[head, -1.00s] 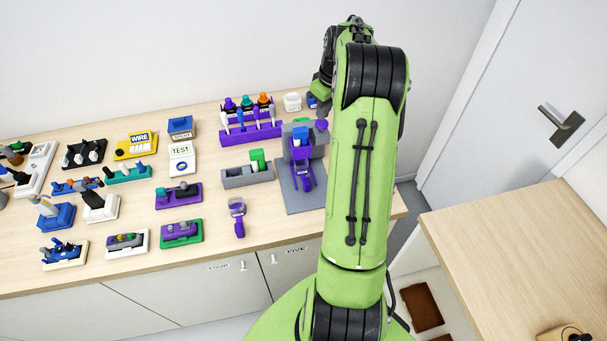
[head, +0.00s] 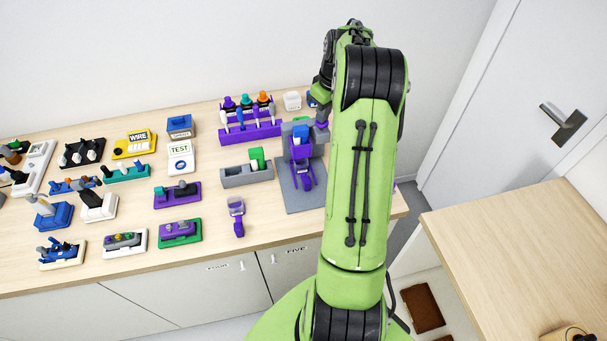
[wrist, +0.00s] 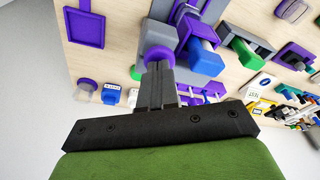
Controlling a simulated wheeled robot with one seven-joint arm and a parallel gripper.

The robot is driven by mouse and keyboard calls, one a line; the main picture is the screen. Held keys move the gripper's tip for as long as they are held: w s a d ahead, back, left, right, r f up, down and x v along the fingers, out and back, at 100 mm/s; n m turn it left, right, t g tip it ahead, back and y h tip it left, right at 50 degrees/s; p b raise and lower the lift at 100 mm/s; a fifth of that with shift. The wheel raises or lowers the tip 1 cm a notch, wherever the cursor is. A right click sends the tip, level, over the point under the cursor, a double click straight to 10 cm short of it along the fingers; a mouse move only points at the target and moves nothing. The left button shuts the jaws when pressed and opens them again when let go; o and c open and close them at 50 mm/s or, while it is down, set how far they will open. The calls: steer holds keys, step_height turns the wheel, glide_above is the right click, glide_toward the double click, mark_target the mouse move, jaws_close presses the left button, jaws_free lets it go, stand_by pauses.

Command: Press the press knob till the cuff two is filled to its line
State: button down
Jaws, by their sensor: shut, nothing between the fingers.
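The grey press (head: 316,139) stands at the right of the bench, partly behind my arm. Its press knob (wrist: 158,34) is round and purple, at the press's side in the wrist view. My gripper (wrist: 157,57) is shut and empty, with its fingertips at the knob and covering part of it. I cannot tell whether they touch or push it. In the head view my gripper (head: 322,117) is over the knob's place. A purple holder (head: 303,177) with a blue block (head: 301,134) sits in the press. I cannot make out which part is cuff two, nor any fill line.
A grey tray with a green block (head: 257,158) and a purple rack (head: 250,132) of tools stand left of the press. A loose purple piece (head: 237,218) lies in front. A white jar (head: 292,100) stands behind.

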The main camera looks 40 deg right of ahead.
steer(key=shift+f+b, duration=0.35)
steer(key=shift+f, duration=0.25)
step_height(320, 180, up, 7)
steer(key=p, duration=0.6)
steer(key=shift+r, duration=0.2)
steer(key=shift+f, duration=0.1)
